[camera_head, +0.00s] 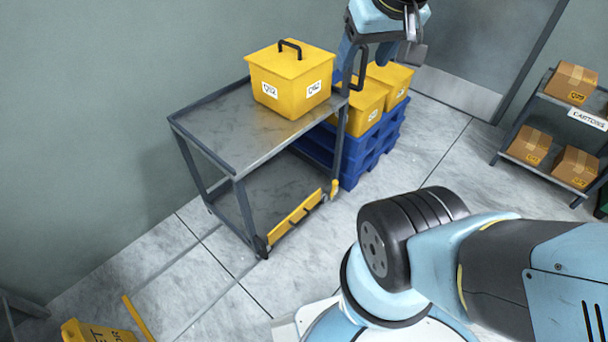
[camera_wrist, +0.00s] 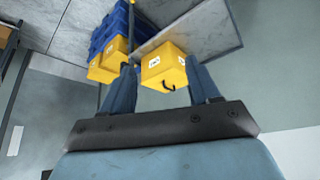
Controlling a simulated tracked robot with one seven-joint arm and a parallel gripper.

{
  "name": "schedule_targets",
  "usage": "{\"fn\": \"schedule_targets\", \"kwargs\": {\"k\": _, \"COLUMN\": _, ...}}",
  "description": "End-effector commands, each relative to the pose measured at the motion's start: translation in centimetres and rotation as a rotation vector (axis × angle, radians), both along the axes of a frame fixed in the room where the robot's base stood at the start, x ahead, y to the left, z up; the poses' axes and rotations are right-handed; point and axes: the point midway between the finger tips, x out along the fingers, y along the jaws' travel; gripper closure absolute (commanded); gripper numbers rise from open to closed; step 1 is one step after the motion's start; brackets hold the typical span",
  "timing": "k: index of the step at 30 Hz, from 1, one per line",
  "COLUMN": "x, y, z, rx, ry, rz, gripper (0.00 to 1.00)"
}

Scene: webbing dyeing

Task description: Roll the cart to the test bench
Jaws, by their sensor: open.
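The cart (camera_head: 205,130) is grey with two shelves. It stands near the wall, left of centre in the head view, and its top (camera_wrist: 205,30) shows in the wrist view. A lidded yellow bin (camera_head: 290,85), labelled and with a black handle, sits on its top shelf; it also shows in the wrist view (camera_wrist: 163,66). My gripper (camera_head: 366,58) is open at the cart's far right end, by a dark upright handle (camera_head: 362,70). Whether the handle lies between the fingers I cannot tell. No test bench is clearly recognisable; a yellow sign (camera_head: 95,332) is cut off at lower left.
Blue pallets (camera_head: 362,158) with more yellow bins (camera_head: 362,108) stand close behind the cart's right end. A rack (camera_head: 542,98) of cartons is at right, and a door (camera_head: 480,45) is at the back. Pale tiled floor is clear before the cart. A yellow floor strip (camera_head: 138,318) lies lower left.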

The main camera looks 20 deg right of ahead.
Motion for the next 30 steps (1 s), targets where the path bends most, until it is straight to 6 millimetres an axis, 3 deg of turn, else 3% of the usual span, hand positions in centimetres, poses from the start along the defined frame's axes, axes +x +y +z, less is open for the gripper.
{"fn": "schedule_targets", "kwargs": {"k": 5, "x": 0.0, "y": 0.0, "z": 0.0, "rx": 0.0, "ry": 0.0, "rz": 0.0, "gripper": 0.39}}
{"fn": "schedule_targets", "kwargs": {"k": 9, "x": 0.0, "y": 0.0, "z": 0.0, "rx": 0.0, "ry": 0.0, "rz": 0.0, "gripper": 0.52}}
{"fn": "schedule_targets", "kwargs": {"k": 14, "x": 0.5, "y": -0.2, "z": 0.0, "rx": -0.006, "ry": -0.005, "rz": -0.004, "gripper": 0.52}}
{"fn": "schedule_targets", "kwargs": {"k": 20, "x": 4.9, "y": -1.8, "z": -0.5, "rx": -0.057, "ry": -0.056, "rz": -0.026, "gripper": 0.52}}
{"fn": "schedule_targets", "kwargs": {"k": 30, "x": 15.2, "y": -6.1, "z": -2.6, "rx": -0.172, "ry": -0.196, "rz": -0.034, "gripper": 0.52}}
